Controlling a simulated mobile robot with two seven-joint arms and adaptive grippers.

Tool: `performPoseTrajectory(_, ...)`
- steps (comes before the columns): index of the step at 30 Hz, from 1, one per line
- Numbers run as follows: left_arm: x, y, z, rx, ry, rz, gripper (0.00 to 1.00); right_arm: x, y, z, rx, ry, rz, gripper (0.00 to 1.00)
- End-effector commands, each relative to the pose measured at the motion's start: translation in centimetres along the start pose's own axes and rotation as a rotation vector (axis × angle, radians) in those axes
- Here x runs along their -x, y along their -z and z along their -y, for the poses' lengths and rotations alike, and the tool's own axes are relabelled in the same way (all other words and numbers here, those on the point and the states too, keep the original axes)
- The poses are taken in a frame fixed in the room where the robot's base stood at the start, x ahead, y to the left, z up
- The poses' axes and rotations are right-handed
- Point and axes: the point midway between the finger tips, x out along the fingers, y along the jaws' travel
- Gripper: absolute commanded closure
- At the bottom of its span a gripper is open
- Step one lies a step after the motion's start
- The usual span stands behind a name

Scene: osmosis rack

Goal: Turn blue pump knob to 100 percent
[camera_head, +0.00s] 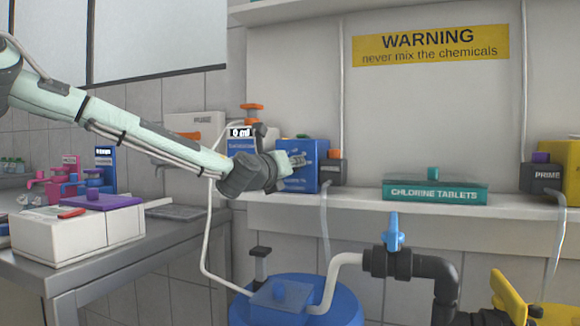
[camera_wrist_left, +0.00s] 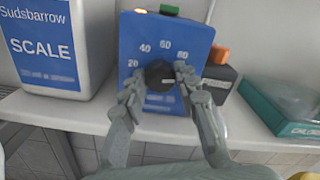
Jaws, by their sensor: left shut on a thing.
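The blue pump (camera_head: 318,151) stands on the white shelf, and its dial face shows in the left wrist view (camera_wrist_left: 140,29). Its dark round knob (camera_wrist_left: 160,76) sits low on that face, with 20, 40, 60 and 80 printed around it. A pale line on the knob points to the right, below the 80; any mark there is hidden behind a finger. My left gripper (camera_wrist_left: 158,84) is shut on the knob, one finger on each side. In the head view the gripper (camera_head: 293,161) covers part of the pump front. My right gripper is not in view.
A white Sudsbarrow Scale container (camera_wrist_left: 50,80) stands left of the pump. A dark box with an orange top (camera_wrist_left: 218,75) is close on the right. A teal chlorine tablets box (camera_head: 434,187) lies farther right on the shelf (camera_head: 370,207). A blue barrel (camera_head: 340,300) stands below.

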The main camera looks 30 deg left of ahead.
Motion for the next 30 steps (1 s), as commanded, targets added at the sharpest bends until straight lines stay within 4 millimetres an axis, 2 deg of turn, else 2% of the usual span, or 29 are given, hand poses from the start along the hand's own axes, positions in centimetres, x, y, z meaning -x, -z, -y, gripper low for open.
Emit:
performPoseTrajectory(17, 0.00, -0.02, -0.02, -0.037, 0.000, 0.000, 0.99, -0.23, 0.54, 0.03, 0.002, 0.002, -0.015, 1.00)
performPoseTrajectory(18, 0.00, -0.02, -0.02, -0.037, 0.000, 0.000, 0.69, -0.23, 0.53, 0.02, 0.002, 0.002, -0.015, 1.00)
performPoseTrajectory(21, 0.00, -0.02, -0.01, -0.036, 0.000, 0.000, 0.56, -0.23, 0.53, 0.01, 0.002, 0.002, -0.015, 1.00)
performPoseTrajectory(23, 0.00, -0.01, -0.01, -0.036, 0.000, 0.000, 0.49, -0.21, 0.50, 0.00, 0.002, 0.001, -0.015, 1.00)
performPoseTrajectory(30, 0.01, -0.01, 0.00, -0.035, 0.000, 0.000, 0.49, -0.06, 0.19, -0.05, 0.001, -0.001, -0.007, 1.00)
